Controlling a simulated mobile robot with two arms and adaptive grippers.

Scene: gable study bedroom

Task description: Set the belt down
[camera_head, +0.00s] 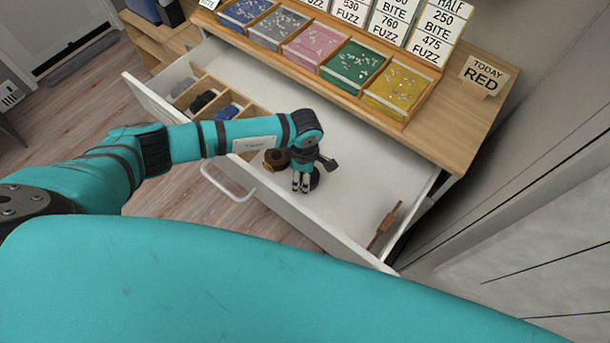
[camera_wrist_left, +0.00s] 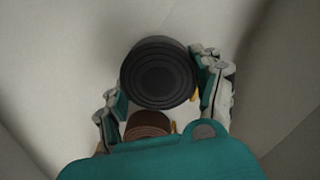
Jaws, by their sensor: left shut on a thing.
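My left gripper (camera_head: 303,182) is inside the open white drawer (camera_head: 345,190), fingers pointing down. It is shut on a rolled black belt (camera_wrist_left: 160,72), which sits between the two fingers in the left wrist view. In the head view only an edge of this black roll (camera_head: 315,178) shows beside the fingers. I cannot tell whether it touches the drawer floor. A brown rolled belt (camera_head: 276,159) lies close by in the drawer; it shows partly hidden behind my wrist in the left wrist view (camera_wrist_left: 148,123). My right gripper is not in view.
A wooden divider (camera_head: 262,122) with dark and blue rolled items stands in the drawer's left part. A brown wooden object (camera_head: 385,225) lies near its right end. The drawer floor between is clear. Above, a desk holds coloured trays (camera_head: 352,66) and a "TODAY RED" sign (camera_head: 486,75).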

